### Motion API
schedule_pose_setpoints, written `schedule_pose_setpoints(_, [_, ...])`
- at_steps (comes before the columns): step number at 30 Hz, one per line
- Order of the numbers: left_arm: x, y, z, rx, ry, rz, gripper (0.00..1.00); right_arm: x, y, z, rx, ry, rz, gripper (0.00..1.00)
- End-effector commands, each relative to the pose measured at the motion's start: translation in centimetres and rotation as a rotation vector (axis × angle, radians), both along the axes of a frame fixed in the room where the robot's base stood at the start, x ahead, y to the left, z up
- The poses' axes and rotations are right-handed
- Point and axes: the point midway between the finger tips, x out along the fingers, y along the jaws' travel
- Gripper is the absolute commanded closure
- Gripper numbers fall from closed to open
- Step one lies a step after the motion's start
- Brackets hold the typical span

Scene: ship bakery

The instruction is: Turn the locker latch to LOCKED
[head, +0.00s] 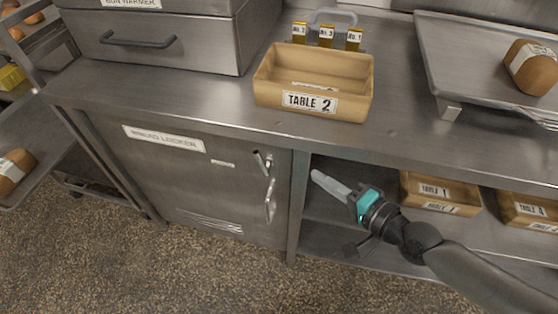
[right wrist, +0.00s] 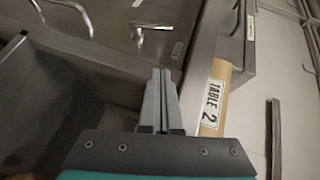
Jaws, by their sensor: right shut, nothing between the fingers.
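The locker (head: 190,180) is a steel door under the counter in the head view, with a "BREAD LOCKER" label across its top. The latch (head: 262,161) is a small metal lever near the door's upper right edge, above a curved door handle (head: 270,200). In the right wrist view the latch (right wrist: 152,27) and the handle (right wrist: 70,12) show at the top, beyond the fingertips. My right gripper (head: 316,176) is shut and empty, to the right of the latch and apart from it, in front of the open shelf. My left gripper is not in view.
A "TABLE 2" crate (head: 313,117) stands on the counter above, also in the right wrist view (right wrist: 197,130). A "TABLE 1" crate (head: 440,204) is on the shelf at right. A tray (head: 480,85) holds bread. Floor before the locker is clear.

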Motion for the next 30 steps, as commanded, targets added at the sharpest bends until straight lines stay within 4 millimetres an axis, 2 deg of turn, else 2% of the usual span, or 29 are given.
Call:
schedule_pose_setpoints(8, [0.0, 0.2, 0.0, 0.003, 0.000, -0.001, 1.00, 0.1, 0.0, -0.1, -0.002, -0.001, 0.000, 1.00])
schedule_pose_setpoints(13, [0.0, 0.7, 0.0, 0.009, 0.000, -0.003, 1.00, 1.0, 0.6, -0.3, -0.001, -0.001, -0.003, 1.00])
schedule_pose_setpoints(30, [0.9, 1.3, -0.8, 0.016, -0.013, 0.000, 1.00, 8.0, 6.5, -2.6, -0.001, 0.001, 0.000, 1.00])
